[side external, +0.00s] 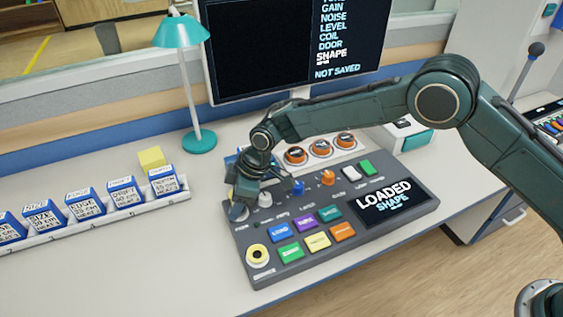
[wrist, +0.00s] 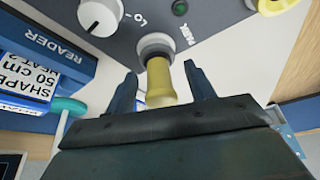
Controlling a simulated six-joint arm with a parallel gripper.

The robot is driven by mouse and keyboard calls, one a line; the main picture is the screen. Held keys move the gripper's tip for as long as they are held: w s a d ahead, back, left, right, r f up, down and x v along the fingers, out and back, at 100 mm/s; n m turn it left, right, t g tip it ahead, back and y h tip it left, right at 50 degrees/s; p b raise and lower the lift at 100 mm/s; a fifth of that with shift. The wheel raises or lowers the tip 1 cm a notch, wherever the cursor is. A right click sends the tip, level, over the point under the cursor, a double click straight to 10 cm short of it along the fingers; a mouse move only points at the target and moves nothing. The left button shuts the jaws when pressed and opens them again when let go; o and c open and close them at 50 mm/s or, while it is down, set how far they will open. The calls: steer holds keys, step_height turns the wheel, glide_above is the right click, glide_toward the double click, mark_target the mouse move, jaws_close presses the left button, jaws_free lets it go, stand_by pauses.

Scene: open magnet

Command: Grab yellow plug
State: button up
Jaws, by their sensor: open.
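The yellow plug (wrist: 160,82) stands in a round pale socket (wrist: 155,42) on the grey console, beside the word PARK, in the wrist view. My gripper (wrist: 160,70) is open, with one dark finger on each side of the plug and a visible gap on both sides.
A white knob (wrist: 100,15) and a green light (wrist: 180,8) are near the socket. A blue reader (wrist: 45,45) holds a SHAPE cartridge (wrist: 28,82). Coloured buttons and a yellow ring (side external: 257,256) cover the console. A cartridge rack (side external: 95,225) and lamp (side external: 199,142) stand left.

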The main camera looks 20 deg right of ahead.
stand_by(0.4)
steer(key=c, duration=1)
steer(key=shift+r, duration=0.1)
steer(key=shift+c, duration=0.2)
step_height(320, 180, up, 20)
stand_by(0.5)
